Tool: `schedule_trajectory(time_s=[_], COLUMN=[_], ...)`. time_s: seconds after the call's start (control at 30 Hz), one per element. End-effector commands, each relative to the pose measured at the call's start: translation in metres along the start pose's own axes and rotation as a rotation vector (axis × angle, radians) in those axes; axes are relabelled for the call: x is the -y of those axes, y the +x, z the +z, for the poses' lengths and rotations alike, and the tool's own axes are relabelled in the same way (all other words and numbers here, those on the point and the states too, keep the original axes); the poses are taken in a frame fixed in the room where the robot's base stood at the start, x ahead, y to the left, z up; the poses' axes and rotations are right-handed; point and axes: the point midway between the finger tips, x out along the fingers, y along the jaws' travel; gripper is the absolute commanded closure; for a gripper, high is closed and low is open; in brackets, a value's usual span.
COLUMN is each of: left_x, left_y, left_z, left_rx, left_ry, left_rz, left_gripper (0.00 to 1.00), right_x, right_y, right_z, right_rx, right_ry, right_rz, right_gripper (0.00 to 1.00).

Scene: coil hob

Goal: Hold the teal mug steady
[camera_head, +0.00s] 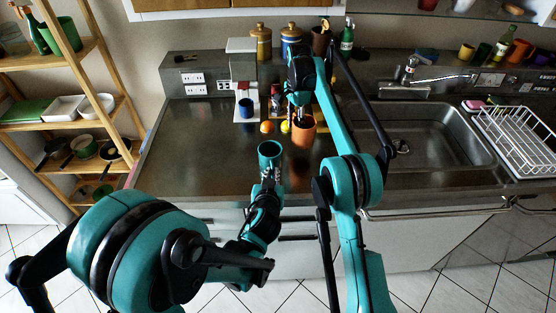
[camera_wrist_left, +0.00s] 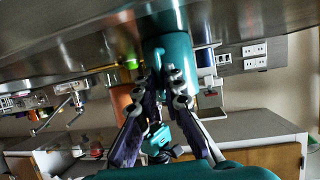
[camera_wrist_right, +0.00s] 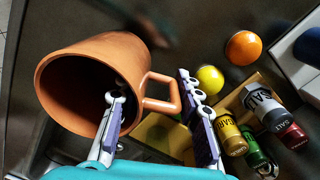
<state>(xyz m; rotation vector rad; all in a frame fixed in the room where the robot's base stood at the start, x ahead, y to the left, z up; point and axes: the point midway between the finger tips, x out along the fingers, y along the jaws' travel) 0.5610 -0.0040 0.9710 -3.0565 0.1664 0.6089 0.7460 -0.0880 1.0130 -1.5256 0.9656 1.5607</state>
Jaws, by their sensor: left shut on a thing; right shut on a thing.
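The teal mug (camera_head: 269,149) is upright at the front of the metal counter, its open mouth showing in the head view. My left gripper (camera_head: 268,176) is shut on it from the near side. In the left wrist view the fingertips (camera_wrist_left: 166,78) meet at the handle side of the mug (camera_wrist_left: 172,45). An orange-brown mug (camera_head: 303,133) is behind and to the right. My right gripper (camera_head: 299,117) is shut on that mug; in the right wrist view one finger is in its mouth (camera_wrist_right: 75,95) and the other beyond its handle. Whether either mug touches the counter is unclear.
An orange (camera_head: 267,127) and a lemon (camera_head: 285,127) lie left of the orange-brown mug. Spice jars (camera_wrist_right: 262,108) stand close by it. A blue mug (camera_head: 246,108) is in a white machine (camera_head: 242,62). The sink (camera_head: 425,135) and a white dish rack (camera_head: 515,135) are right.

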Motion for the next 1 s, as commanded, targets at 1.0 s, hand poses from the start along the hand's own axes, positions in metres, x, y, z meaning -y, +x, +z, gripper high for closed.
schedule_trajectory(time_s=[1.0], left_x=[0.000], left_y=[0.000], left_z=[0.000], left_rx=[0.000], left_ry=[0.000], left_rz=[0.000], left_gripper=[1.00], right_x=[0.024], right_y=[-0.056], right_z=[0.070], right_rx=[0.283], right_ry=[0.810], right_rz=[-0.132], right_gripper=[1.00])
